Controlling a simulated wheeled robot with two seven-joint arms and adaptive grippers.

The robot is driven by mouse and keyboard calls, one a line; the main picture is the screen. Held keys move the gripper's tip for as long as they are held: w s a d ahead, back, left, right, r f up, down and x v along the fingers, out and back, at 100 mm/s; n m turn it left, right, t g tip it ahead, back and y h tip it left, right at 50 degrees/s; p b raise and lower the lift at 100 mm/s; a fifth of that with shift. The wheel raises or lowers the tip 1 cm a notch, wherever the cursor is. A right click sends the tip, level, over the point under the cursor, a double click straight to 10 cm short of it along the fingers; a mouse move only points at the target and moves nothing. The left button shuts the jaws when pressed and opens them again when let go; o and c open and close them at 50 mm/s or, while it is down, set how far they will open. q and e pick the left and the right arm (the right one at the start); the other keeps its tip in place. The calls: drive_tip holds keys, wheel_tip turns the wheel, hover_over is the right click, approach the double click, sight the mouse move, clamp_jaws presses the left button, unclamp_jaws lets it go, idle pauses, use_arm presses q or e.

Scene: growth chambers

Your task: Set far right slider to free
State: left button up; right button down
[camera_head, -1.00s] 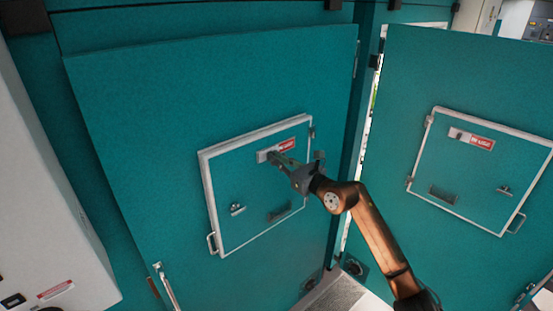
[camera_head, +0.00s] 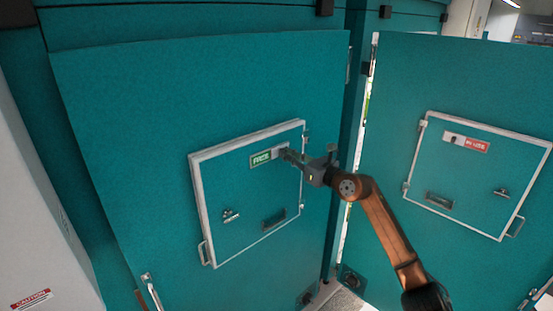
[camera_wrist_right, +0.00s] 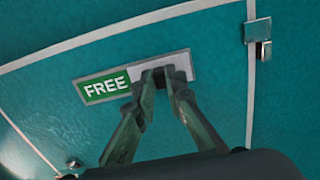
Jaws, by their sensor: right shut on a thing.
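A sign slider (camera_head: 266,157) is on the upper part of a small hatch on the left teal door, and its left part shows a green label. In the right wrist view the green label (camera_wrist_right: 105,87) reads FREE. My right gripper (camera_head: 287,153) is at the right end of this slider, its fingers shut on the dark slider knob (camera_wrist_right: 168,75). A second slider (camera_head: 467,143) on the right door's hatch shows a red label at its right. My left gripper is not in view.
The left hatch (camera_head: 193,185) has a pale frame, a latch and a handle. The right teal door (camera_head: 400,90) stands beside it, with a bright gap between the doors. A white cabinet (camera_head: 40,220) is at the left edge.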

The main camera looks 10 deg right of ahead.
drive_tip(key=shift+d, duration=0.2)
drive_tip(key=c, duration=2.2)
unclamp_jaws()
drive_tip(key=shift+w+d, duration=0.1)
drive_tip(key=shift+c, duration=0.2)
drive_tip(key=shift+o, duration=1.4)
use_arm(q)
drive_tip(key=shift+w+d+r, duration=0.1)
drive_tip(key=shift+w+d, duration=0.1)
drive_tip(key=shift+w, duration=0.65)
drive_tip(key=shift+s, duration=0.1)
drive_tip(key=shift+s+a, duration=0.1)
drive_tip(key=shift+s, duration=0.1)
use_arm(e)
drive_tip(key=v, duration=1.2)
